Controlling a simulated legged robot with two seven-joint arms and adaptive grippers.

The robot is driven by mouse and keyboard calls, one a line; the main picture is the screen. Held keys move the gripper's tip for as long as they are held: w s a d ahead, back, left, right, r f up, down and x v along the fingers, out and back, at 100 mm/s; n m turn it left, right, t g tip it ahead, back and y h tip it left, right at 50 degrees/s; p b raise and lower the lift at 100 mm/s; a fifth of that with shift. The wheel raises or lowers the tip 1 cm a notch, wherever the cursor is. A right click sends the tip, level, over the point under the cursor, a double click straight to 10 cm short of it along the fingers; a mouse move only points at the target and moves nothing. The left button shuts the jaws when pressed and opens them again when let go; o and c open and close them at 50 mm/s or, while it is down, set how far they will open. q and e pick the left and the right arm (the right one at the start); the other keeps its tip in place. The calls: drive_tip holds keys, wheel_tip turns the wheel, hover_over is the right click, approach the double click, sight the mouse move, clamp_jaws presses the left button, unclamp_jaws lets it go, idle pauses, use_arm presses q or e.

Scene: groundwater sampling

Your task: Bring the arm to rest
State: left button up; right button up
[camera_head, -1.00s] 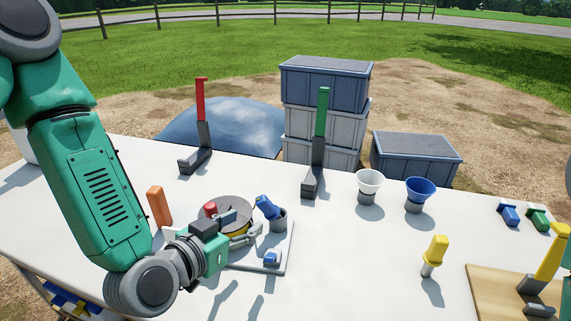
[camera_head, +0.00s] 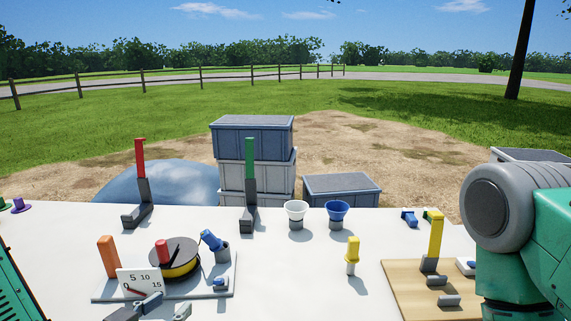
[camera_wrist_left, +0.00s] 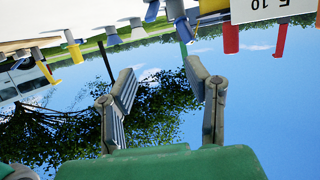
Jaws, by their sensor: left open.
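My left gripper (camera_head: 150,309) shows only partly, at the bottom edge of the head view, just in front of the gauge card (camera_head: 141,281). In the left wrist view, which appears upside down, its two grey fingers (camera_wrist_left: 162,84) stand wide apart with only sky and trees between them. My left arm (camera_head: 14,286) comes in at the lower left. My right arm (camera_head: 545,230) fills the right side of the head view, and its gripper is out of view.
On the white table (camera_head: 305,285), a board (camera_head: 110,295) holds a red-knobbed reel (camera_head: 182,262) and a blue-capped piece (camera_head: 213,243). An orange block (camera_head: 108,256), yellow-topped tool (camera_head: 352,256), two cups (camera_head: 295,213) and tall red (camera_head: 141,160) and green (camera_head: 250,158) handles stand around. A wooden board (camera_head: 405,292) lies right.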

use_arm(q)
drive_tip(key=s+a+f+g+y, duration=0.1)
drive_tip(key=s+f+g, duration=0.3)
drive_tip(key=s+f, duration=0.3)
drive_tip(key=s+a+f+g, duration=0.1)
drive_tip(key=s+f+g, duration=0.25)
drive_tip(key=f, duration=0.65)
drive_tip(key=s+a+f+n+g+y, duration=0.1)
drive_tip(key=s+a+f+g, duration=0.2)
drive_tip(key=s, duration=0.4)
drive_tip(key=s+a+f+n+g+y, duration=0.1)
drive_tip(key=s+a+f+g+y, duration=0.1)
drive_tip(key=s, duration=0.5)
wheel_tip(320, 180, down, 3)
drive_tip(key=shift+s+a+f+n+g, duration=0.15)
drive_tip(key=shift+s+a+n+g, duration=0.25)
drive_tip(key=shift+a, duration=0.55)
drive_tip(key=shift+w+d, duration=0.15)
drive_tip(key=shift+w, duration=0.05)
drive_tip(key=shift+w, duration=0.1)
drive_tip(key=shift+o, duration=0.5)
